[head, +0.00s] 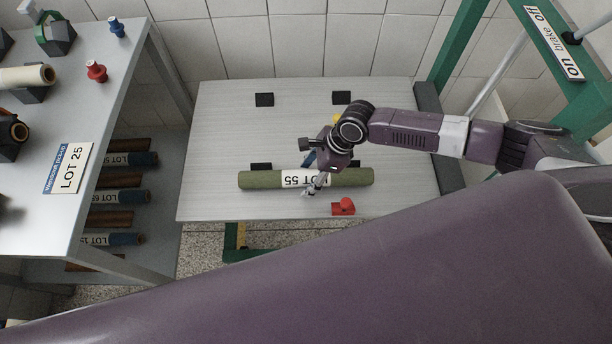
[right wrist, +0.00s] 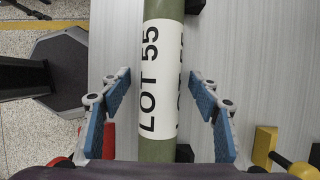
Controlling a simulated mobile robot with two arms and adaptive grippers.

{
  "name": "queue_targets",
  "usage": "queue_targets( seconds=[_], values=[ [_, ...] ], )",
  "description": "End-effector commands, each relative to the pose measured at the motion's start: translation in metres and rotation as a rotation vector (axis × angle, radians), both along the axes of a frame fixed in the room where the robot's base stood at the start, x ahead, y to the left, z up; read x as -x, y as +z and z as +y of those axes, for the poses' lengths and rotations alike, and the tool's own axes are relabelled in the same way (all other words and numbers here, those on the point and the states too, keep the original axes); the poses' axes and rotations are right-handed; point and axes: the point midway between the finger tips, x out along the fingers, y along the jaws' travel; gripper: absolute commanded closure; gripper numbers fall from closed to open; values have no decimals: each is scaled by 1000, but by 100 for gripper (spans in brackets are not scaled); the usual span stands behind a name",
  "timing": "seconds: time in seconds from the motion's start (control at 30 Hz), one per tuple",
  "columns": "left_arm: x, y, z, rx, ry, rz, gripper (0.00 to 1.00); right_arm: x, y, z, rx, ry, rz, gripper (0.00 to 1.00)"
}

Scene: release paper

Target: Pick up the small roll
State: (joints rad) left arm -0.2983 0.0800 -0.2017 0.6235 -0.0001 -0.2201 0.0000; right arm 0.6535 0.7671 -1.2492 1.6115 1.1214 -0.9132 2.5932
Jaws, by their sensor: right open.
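A green roll (head: 255,180) with a white "LOT 55" label lies across the grey table (head: 225,130). My right gripper (head: 311,174) is over the middle of the roll, at the label. In the right wrist view, the right gripper (right wrist: 160,82) is open, with one blue-padded finger on each side of the roll (right wrist: 163,8). Gaps show between the fingers and the roll there. I cannot tell how far the fingertips are above the table. My left gripper is not in view.
Small black blocks (head: 264,99) stand on the table. A red piece (head: 343,209) sits at its front edge. A shelf unit (head: 100,100) at left holds other rolls, including a cream roll (head: 25,77). A green frame (head: 455,45) stands at right. The table's left part is clear.

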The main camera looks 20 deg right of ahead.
Motion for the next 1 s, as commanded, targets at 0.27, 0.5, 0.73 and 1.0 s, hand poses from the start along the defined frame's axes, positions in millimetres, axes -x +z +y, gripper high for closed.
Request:
queue_targets(
  seconds=[0.27, 0.5, 0.73, 1.0],
  values=[
    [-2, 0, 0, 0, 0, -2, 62, 0, 0, 0, 0, 0, -1, 57],
    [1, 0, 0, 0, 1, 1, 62, 0, 1, 0, 0, 0, -1, 83],
    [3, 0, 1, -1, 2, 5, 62, -1, 1, 0, -1, 0, -3, 100],
    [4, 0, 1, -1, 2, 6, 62, -1, 6, 0, -2, 0, -3, 100]
  ],
)
